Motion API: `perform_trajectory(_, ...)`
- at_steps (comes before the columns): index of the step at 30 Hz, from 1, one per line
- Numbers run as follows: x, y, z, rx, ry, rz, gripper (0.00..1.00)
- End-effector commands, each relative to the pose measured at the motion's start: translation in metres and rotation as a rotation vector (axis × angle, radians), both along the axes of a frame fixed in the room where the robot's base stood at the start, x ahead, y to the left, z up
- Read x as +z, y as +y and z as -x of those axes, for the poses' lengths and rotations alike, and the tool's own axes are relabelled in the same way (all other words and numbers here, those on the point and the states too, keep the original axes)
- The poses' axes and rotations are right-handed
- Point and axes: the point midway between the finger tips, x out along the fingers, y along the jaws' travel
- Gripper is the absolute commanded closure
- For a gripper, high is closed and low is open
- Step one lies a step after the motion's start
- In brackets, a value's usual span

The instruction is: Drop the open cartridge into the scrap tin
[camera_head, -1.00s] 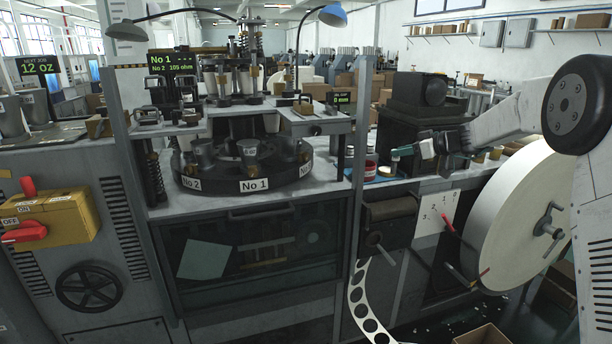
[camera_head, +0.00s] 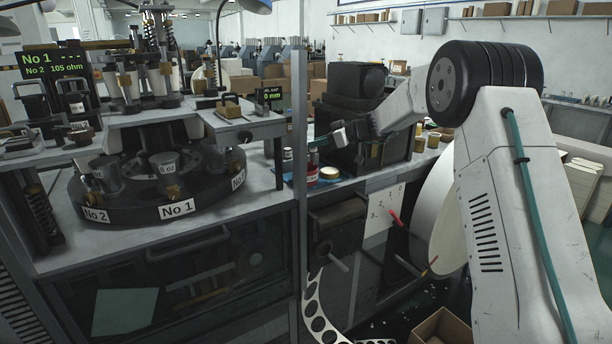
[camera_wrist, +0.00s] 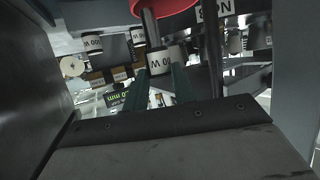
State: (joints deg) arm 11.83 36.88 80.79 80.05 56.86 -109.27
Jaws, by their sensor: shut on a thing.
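My gripper (camera_head: 320,142) is above the workbench in the head view, at the end of my outstretched arm. A red round rim (camera_wrist: 165,7) shows at the top edge of the wrist view, beside the rod. In the head view a small red tin (camera_head: 312,165) stands on the bench just below the gripper. I cannot read a label on it to tell whether it is the scrap tin.
The turret (camera_head: 120,205) with cups is farther left. A dark machine (camera_head: 352,110) stands behind the gripper.

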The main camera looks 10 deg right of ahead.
Motion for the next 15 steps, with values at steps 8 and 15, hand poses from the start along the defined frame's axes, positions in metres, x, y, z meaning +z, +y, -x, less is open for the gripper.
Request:
perform_trajectory(8, -0.032, 0.01, 0.0, 0.01, 0.002, 0.0, 0.98)
perform_trajectory(15, -0.043, 0.009, 0.0, 0.009, 0.0, 0.001, 0.98)
